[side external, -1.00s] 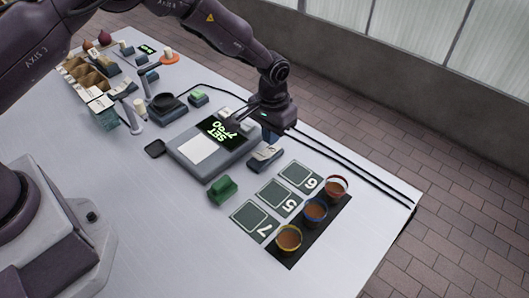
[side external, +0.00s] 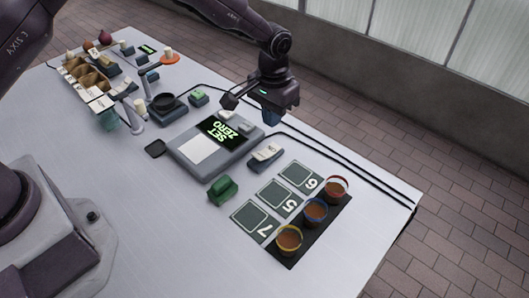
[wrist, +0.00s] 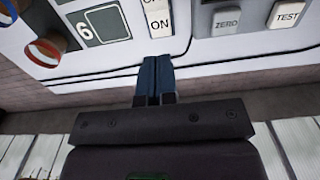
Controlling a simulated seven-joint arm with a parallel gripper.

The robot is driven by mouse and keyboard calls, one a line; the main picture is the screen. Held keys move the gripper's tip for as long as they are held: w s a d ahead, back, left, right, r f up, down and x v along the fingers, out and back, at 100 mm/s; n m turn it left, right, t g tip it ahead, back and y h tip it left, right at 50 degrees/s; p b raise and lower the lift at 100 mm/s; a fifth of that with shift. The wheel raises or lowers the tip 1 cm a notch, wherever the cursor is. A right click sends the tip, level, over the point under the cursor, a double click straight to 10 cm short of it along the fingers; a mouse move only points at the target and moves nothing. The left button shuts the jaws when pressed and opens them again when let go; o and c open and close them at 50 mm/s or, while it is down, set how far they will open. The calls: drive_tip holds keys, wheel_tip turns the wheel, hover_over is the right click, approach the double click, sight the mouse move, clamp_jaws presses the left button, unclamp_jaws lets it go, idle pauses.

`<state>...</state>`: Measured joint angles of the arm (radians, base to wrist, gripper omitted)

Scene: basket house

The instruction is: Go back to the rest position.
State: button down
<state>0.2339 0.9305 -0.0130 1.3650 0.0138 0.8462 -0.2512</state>
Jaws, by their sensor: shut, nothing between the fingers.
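My gripper (side external: 271,117) is raised above the table behind the grey console (side external: 185,158), clear of its surface. Its blue fingers are shut together and empty; they also show in the wrist view (wrist: 155,78). The console display (side external: 222,132) reads "SET ZERO" in green, upside down in the side view. An ON switch (side external: 266,155) stands on the table beside the console; its ON label shows in the wrist view (wrist: 160,24). ZERO (wrist: 226,22) and TEST (wrist: 287,14) buttons also show there.
Three cups, red-rimmed (side external: 335,189), blue-rimmed (side external: 315,210) and yellow-rimmed (side external: 289,239), stand on a dark strip beside pads numbered 6, 5 and 7. A green block (side external: 223,191) lies nearby. Black cables run along the far table edge. A divided box (side external: 88,78) stands at far left.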

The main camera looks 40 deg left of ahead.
drive_tip(key=s, duration=0.2)
drive_tip(key=s+a+g, duration=0.1)
drive_tip(key=shift+s+f+m, duration=0.2)
drive_tip(key=shift+f+m, duration=0.05)
drive_tip(key=shift+m, duration=0.15)
drive_tip(key=s+a+r+t, duration=0.2)
drive_tip(key=s+a+r, duration=0.1)
drive_tip(key=s+r, duration=0.5)
drive_tip(key=s+a+r+t, duration=0.2)
drive_tip(key=s+a+r, duration=0.2)
drive_tip(key=s+r, duration=0.5)
drive_tip(key=s+a+r+t, duration=0.2)
drive_tip(key=s+a+r, duration=0.2)
drive_tip(key=s+r, duration=0.4)
drive_tip(key=shift+s+r+n+t, duration=0.25)
drive_tip(key=shift+r+n+t, duration=0.05)
drive_tip(key=shift+r+n, duration=0.1)
